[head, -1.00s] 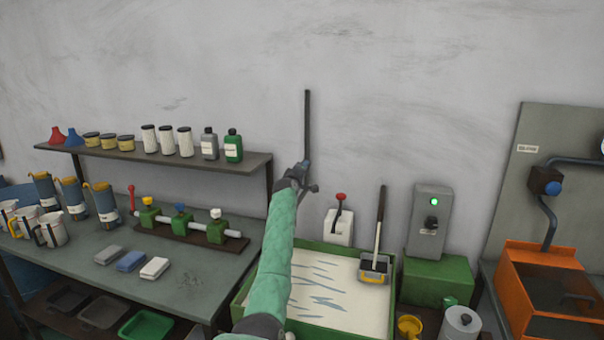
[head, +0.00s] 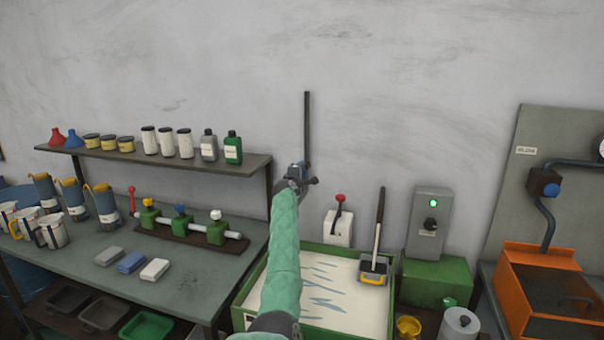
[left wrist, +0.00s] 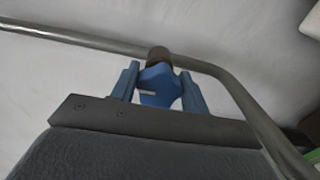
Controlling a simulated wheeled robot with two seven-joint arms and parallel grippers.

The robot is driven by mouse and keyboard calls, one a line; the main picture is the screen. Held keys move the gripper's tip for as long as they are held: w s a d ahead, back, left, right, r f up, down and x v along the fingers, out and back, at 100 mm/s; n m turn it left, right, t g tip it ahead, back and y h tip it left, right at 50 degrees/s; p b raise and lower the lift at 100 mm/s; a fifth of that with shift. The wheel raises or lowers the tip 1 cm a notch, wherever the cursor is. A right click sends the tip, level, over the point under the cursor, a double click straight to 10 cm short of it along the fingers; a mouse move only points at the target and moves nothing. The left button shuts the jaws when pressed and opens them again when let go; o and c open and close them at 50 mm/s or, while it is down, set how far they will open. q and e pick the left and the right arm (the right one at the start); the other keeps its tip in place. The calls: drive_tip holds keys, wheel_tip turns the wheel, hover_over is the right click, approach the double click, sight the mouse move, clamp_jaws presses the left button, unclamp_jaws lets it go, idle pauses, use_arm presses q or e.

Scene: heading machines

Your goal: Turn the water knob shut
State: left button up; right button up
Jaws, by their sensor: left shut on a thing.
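A blue knob (left wrist: 158,86) on a short dark brown stem shows in the left wrist view. My left gripper (left wrist: 158,92) is shut on it, with one blue finger on each side. In the head view my left gripper (head: 299,174) is at the wall, at the lower end of a dark upright pipe (head: 307,125). There the gripper and wrist hide most of the knob. My right gripper is not in view.
A green-edged tray (head: 318,333) stands below my left arm. A shelf (head: 180,160) with bottles and a workbench (head: 190,275) are to the left.

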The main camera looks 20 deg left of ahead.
use_arm(q)
drive_tip(key=shift+f, duration=0.1)
drive_tip(key=o, duration=0.9)
drive_tip(key=shift+a, duration=0.1)
drive_tip(key=shift+o, duration=0.4)
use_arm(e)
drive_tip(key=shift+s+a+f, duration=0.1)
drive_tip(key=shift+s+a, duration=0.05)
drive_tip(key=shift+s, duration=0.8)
use_arm(q)
drive_tip(key=shift+s, duration=0.5)
drive_tip(key=s+b, duration=0.2)
drive_tip(key=s, duration=0.4)
drive_tip(key=shift+s+a+b, duration=0.15)
drive_tip(key=shift+s+b, duration=0.2)
drive_tip(key=shift+s, duration=0.05)
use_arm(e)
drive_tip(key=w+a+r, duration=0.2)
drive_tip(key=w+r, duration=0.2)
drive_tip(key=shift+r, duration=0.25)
use_arm(q)
drive_tip(key=shift+f, duration=0.1)
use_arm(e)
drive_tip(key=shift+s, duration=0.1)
